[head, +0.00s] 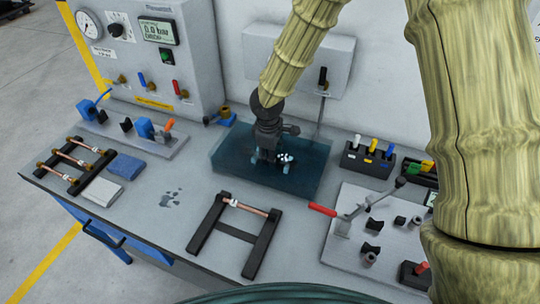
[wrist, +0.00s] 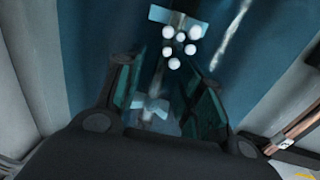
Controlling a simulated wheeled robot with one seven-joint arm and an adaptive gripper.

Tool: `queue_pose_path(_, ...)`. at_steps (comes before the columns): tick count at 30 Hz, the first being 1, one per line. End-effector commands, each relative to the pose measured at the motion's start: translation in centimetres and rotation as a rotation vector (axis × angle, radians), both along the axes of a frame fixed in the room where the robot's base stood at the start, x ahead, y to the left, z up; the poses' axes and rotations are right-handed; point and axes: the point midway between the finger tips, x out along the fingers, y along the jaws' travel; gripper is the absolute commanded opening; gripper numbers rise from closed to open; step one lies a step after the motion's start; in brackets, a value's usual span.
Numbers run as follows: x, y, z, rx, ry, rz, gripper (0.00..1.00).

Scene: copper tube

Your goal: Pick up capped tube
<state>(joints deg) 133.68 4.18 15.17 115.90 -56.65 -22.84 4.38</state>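My gripper (head: 266,158) points down into the teal water tank (head: 222,158) in the head view. A pale blue-grey fitting shows below the gap, and a cluster of white balls or bubbles (wrist: 180,48) lies beyond the fingertips. A copper tube (head: 246,207) with a white tag lies across the black front stand (head: 229,232), outside the tank. A copper tube (wrist: 299,136) also shows at the right edge of the wrist view. I cannot tell which tube is capped.
Several copper tubes (head: 76,159) lie on a black rack at left, beside folded cloths (head: 125,166). A grey test panel (head: 150,60) stands behind. A grey fixture plate (head: 345,245) with a red-handled lever is at right. Bench surface between rack and front stand is mostly clear.

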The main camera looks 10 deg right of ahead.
Motion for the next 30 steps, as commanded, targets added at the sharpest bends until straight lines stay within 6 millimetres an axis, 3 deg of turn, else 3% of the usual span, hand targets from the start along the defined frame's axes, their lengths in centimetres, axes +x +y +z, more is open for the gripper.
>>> queue_pose_path(10, 0.06, -0.01, -0.4, 0.0, 0.0, 0.001, 0.36)
queue_pose_path(16, 0.04, -0.02, -0.38, 0.0, 0.0, 0.001, 0.0)
queue_pose_path(30, 0.1, 0.0, 0.33, 0.001, -0.002, -0.001, 0.0)
